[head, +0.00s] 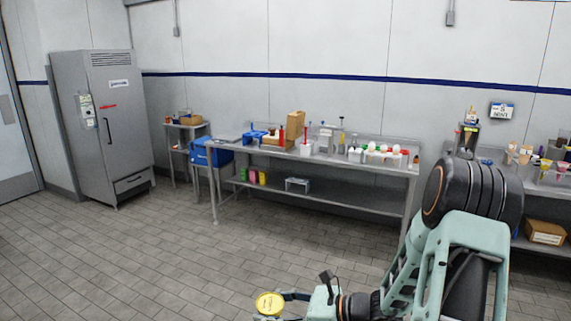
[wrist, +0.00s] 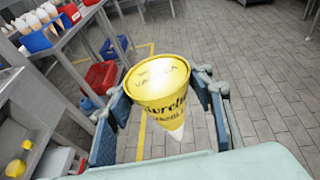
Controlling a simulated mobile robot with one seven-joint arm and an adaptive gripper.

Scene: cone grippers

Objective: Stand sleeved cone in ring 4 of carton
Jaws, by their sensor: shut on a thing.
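A yellow sleeved cone (wrist: 160,95) with dark lettering is between the two blue fingers of my gripper (wrist: 168,104). Its round lettered top faces the wrist camera and its pale tip points away. In the head view my gripper (head: 285,304) is low at the bottom edge, in front of the benches, with the cone's yellow round top (head: 269,303) showing. I cannot make out a carton with numbered rings in either view.
A steel bench (head: 340,165) along the wall carries many small items, including an upright brown cardboard piece (head: 296,125). A grey cabinet (head: 100,125) stands at left. Another bench at right has a brown box (head: 545,232) on its lower shelf. The tiled floor (head: 170,250) is clear.

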